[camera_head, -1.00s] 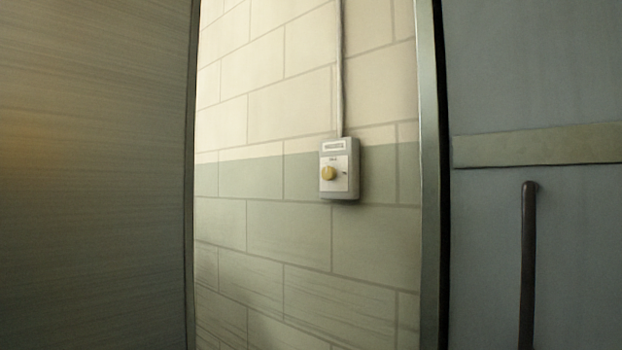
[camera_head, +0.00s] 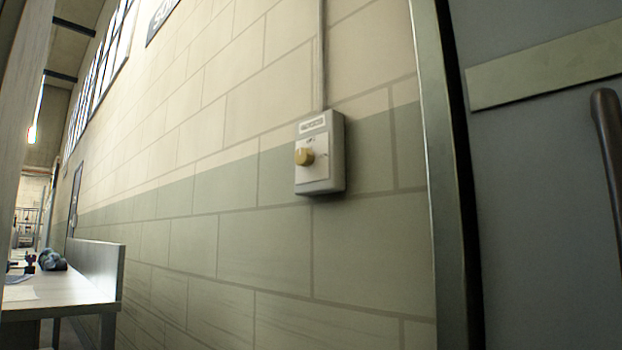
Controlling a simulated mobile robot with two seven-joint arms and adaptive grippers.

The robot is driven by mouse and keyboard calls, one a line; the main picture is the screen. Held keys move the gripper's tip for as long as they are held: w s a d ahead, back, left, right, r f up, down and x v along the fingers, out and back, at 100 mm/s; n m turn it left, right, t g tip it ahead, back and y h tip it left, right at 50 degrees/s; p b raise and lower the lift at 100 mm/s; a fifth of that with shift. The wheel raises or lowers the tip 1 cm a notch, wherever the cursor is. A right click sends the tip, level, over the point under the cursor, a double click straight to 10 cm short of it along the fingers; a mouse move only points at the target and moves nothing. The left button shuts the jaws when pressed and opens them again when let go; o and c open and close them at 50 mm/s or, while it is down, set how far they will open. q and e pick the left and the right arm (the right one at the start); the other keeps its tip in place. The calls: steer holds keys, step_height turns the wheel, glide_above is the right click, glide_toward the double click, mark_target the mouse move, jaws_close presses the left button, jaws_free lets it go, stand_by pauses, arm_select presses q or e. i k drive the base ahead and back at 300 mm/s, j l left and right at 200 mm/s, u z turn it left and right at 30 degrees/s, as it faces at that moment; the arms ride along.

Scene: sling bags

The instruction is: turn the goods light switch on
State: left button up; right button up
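The light switch (camera_head: 321,172) is a pale grey wall box with a small label plate at its top and a round yellowish knob (camera_head: 304,157) on its front. It is fixed to the block wall near the middle of the head view, with a thin conduit (camera_head: 322,55) running up from it. The label is too small to read, and I cannot tell from the knob whether it is on or off. Neither of my grippers is in view.
A grey door (camera_head: 545,200) with a dark upright handle (camera_head: 610,150) and a metal frame (camera_head: 445,180) stands at the right. A workbench (camera_head: 60,297) with small dark items is at the lower left. The block wall (camera_head: 220,240) around the switch is clear.

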mark_target(303, 157)
steer(key=k+l+u, duration=0.15)
steer(key=l, duration=0.25)
steer(key=k+l+u, duration=0.2)
steer(key=l, duration=0.2)
steer(key=k+l+u, duration=0.15)
steer(key=k+l, duration=0.1)
steer(key=l, duration=0.1)
